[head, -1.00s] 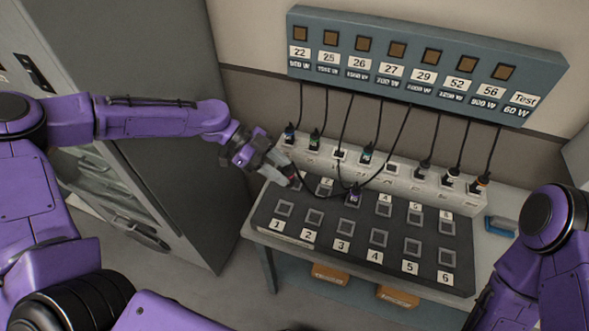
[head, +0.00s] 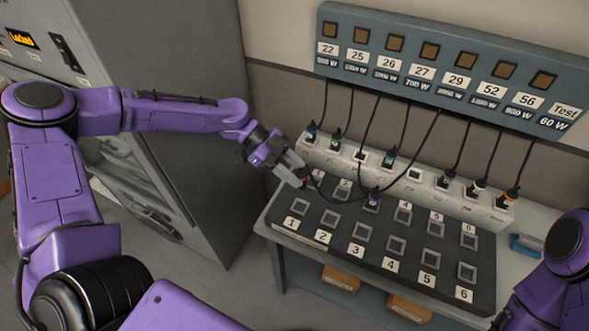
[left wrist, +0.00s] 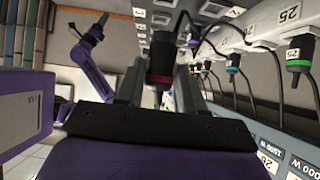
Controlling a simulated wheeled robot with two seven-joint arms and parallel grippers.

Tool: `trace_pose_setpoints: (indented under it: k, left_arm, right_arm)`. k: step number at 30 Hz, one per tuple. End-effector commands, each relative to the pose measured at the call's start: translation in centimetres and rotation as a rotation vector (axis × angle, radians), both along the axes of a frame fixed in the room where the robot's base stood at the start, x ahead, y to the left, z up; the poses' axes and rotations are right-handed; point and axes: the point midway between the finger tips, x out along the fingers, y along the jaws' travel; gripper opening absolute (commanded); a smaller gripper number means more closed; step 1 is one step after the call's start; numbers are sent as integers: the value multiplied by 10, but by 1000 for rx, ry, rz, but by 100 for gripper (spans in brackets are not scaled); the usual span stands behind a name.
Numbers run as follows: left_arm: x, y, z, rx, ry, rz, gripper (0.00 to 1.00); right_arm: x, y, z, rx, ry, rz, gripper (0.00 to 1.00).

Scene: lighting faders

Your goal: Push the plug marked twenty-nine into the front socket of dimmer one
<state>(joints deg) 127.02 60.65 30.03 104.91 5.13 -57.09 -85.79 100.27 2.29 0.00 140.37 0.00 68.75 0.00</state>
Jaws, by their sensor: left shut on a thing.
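My left gripper (head: 302,180) is shut on a dark plug with a red ring, which shows well in the left wrist view (left wrist: 162,55). No number on this plug can be read. It is held over the back left of the black dimmer board (head: 335,262), behind the front socket of dimmer one (head: 301,206). That socket is an empty grey square beside the label 1 (head: 291,222). The plug appears apart from it. A black cable loops from the gripper to the right.
A purple-ringed plug (head: 373,198) stands in a back socket. Several plugs hang in the white holder rail (head: 330,158) behind the board. Slack cables cross above the board from the blue panel (head: 345,70). A grey cabinet (head: 190,110) stands left of the table.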

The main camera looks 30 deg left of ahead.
Motion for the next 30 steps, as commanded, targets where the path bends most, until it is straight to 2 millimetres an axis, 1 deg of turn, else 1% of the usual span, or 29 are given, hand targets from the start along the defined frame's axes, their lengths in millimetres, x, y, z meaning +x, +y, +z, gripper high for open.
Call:
trace_pose_setpoints:
  k: [1, 24, 27, 30]
  left_arm:
    - [0, 0, -7, 0, 0, 0, 1]
    - [0, 0, -62, 0, 0, 0, 1]
    - [0, 0, -65, 0, -1, 1, 1]
    - [0, 0, -64, 0, -1, 1, 1]
  right_arm:
    - [0, 0, -7, 0, 0, 0, 43]
    - [0, 0, -58, 0, 0, 0, 43]
    - [0, 0, -61, 0, 0, 0, 43]
    - [0, 0, -59, 0, 0, 0, 43]
